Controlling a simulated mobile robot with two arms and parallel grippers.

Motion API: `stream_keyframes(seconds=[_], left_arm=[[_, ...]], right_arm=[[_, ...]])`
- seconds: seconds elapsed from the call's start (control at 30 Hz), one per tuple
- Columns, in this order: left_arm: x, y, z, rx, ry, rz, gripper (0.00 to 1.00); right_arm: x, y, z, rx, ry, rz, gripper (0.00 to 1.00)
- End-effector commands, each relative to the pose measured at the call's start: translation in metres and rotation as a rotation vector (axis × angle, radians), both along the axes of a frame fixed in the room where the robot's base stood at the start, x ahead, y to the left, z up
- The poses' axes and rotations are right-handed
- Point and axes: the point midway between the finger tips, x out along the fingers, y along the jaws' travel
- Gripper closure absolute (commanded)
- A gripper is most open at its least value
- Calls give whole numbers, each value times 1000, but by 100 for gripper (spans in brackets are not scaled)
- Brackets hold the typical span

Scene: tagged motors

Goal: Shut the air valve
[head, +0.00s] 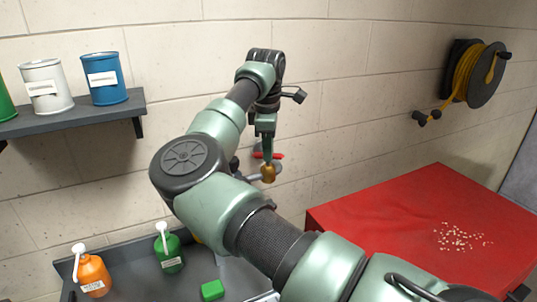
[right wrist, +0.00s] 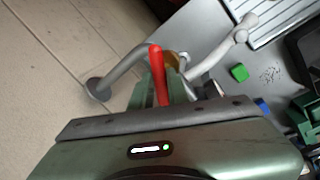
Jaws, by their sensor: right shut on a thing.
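The air valve has a red lever (head: 276,156) and a brass body (head: 268,174) on a grey pipe at the wall, in the middle of the head view. My right gripper (head: 266,146) reaches down to it and partly covers it. In the right wrist view, the red lever (right wrist: 157,72) stands up between the fingers of my right gripper (right wrist: 168,86), which is shut on it. The brass body (right wrist: 174,60) shows just behind, and the grey pipe (right wrist: 122,66) curves to a round wall flange (right wrist: 98,89). My left gripper is not in view.
A red cabinet top (head: 370,215) with scattered pale bits stands at right. A hose reel (head: 475,75) hangs above it. A shelf (head: 70,118) holds paint cans at left. Below, a grey counter (head: 135,268) holds an orange bottle (head: 93,274), a green bottle (head: 170,252) and a green block (head: 212,290).

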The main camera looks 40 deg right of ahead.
Motion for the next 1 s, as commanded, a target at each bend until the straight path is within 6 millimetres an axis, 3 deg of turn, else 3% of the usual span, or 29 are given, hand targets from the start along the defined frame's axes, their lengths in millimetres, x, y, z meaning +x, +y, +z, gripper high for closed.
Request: stream_keyframes(seconds=[0.37, 1.0], left_arm=[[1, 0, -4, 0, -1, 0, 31], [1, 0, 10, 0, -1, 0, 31]], right_arm=[[2, 1, 1, 0, 0, -356, 100], [5, 1, 2, 0, -2, -898, 100]])
